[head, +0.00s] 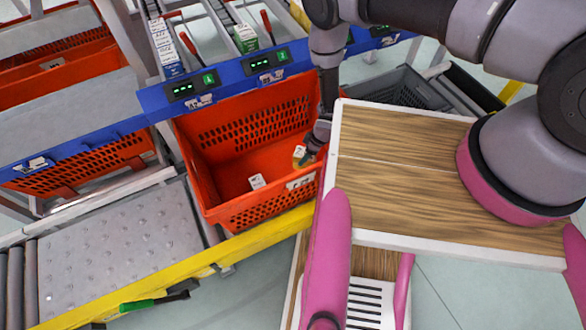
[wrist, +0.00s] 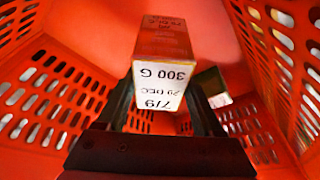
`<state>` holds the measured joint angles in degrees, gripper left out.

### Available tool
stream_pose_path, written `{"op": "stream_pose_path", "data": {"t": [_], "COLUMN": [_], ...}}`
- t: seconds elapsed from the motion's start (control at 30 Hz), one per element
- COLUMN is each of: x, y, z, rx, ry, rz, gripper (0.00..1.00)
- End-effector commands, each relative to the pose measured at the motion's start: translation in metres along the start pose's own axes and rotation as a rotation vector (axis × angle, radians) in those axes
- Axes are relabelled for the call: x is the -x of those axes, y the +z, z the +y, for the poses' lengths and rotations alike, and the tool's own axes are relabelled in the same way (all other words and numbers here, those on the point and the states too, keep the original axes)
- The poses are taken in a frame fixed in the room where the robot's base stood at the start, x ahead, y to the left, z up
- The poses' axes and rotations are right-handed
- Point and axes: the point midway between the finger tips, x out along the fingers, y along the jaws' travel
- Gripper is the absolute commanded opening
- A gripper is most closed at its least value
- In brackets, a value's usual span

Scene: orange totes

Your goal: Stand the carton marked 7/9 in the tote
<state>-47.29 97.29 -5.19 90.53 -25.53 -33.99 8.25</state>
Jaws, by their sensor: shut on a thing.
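The carton marked 7/9 (wrist: 165,75) is orange-red with a white printed band, and its print appears upside down in the wrist view. My gripper (wrist: 162,105) is shut on it, with one dark finger on each side. In the head view my gripper (head: 308,154) reaches down inside the orange tote (head: 250,215), near its right wall. A small white and yellow item (head: 299,154) shows beside the fingers; I cannot tell if it is the held carton. Whether the carton touches the tote floor is hidden.
A small white-faced item (head: 257,182) lies on the tote floor, left of my gripper. An olive box (wrist: 212,84) shows past the right finger in the wrist view. A blue rail (head: 225,86) runs behind the tote, and a yellow edge (head: 250,240) runs in front.

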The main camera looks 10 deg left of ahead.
Motion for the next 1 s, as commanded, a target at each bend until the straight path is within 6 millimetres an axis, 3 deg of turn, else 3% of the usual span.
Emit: {"op": "stream_pose_path", "data": {"t": [0.1,0.5,1.0], "x": [-0.021,-0.066,-0.075], "y": [0.008,0.024,0.027], "z": [0.000,0.000,0.001], "rx": [0.000,-0.001,-0.004], "ry": [0.000,0.001,0.001], "rz": [-0.001,0.000,0.001], "gripper": [0.00,0.00,0.00]}}
